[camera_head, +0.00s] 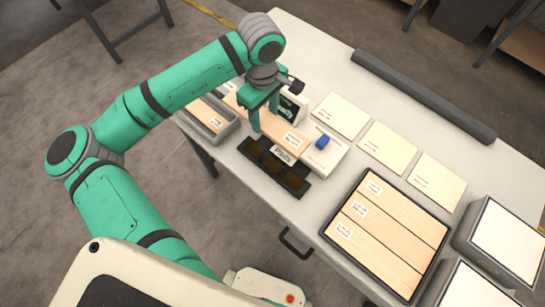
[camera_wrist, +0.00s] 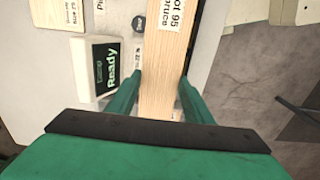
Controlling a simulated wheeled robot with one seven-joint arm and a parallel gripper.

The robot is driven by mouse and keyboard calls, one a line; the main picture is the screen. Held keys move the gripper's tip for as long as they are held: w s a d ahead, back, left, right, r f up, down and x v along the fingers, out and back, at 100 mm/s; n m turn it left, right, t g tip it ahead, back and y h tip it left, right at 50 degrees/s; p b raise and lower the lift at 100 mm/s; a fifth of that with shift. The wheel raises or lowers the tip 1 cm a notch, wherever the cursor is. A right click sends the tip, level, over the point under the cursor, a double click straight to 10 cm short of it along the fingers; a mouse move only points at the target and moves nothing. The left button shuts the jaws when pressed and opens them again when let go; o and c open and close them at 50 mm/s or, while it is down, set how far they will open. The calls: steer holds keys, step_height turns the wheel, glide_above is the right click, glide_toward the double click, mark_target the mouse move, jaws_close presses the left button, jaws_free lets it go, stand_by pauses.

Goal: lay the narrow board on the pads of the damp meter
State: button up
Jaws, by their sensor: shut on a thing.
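My gripper (camera_head: 264,112) is shut on a pale narrow board (camera_head: 277,128) with a white label near its right end. In the wrist view the board (camera_wrist: 163,75) runs between my gripper's fingers (camera_wrist: 160,92), its label reading partly "ot 95 pruce". The damp meter's dark screen (camera_head: 291,108) reads "Ready"; it also shows in the wrist view (camera_wrist: 106,66), left of the board. I cannot tell whether the board touches anything below.
A grey tray (camera_head: 226,133) stands at left. A black-edged tray (camera_head: 325,234) holds three wide boards. Pale sheets (camera_head: 388,147), a dark roll (camera_head: 425,95) and white-topped boxes (camera_head: 505,240) are at right.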

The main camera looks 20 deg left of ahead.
mark_target(269, 132)
steer(key=s+d, duration=0.1)
steer(key=s+f, duration=0.1)
steer(key=s+d, duration=0.1)
steer(key=shift+s+d+f, duration=0.2)
steer(key=shift+d+f, duration=0.1)
steer(key=shift+f, duration=0.05)
steer(key=s+f, duration=0.1)
steer(key=s+d+f, duration=0.1)
steer(key=f, duration=0.1)
steer(key=s+d+f, duration=0.1)
steer(key=f, duration=0.1)
steer(key=shift+s+d+f, duration=0.1)
steer(key=shift+s+f, duration=0.05)
steer(key=shift+f, duration=0.05)
steer(key=shift+s+d+f, duration=0.1)
steer(key=shift+s+f, duration=0.05)
steer(key=shift+f, duration=1.55)
steer(key=shift+f, duration=0.15)
steer(key=o, duration=1.1)
step_height(269, 132, up, 12)
steer(key=shift+r, duration=0.15)
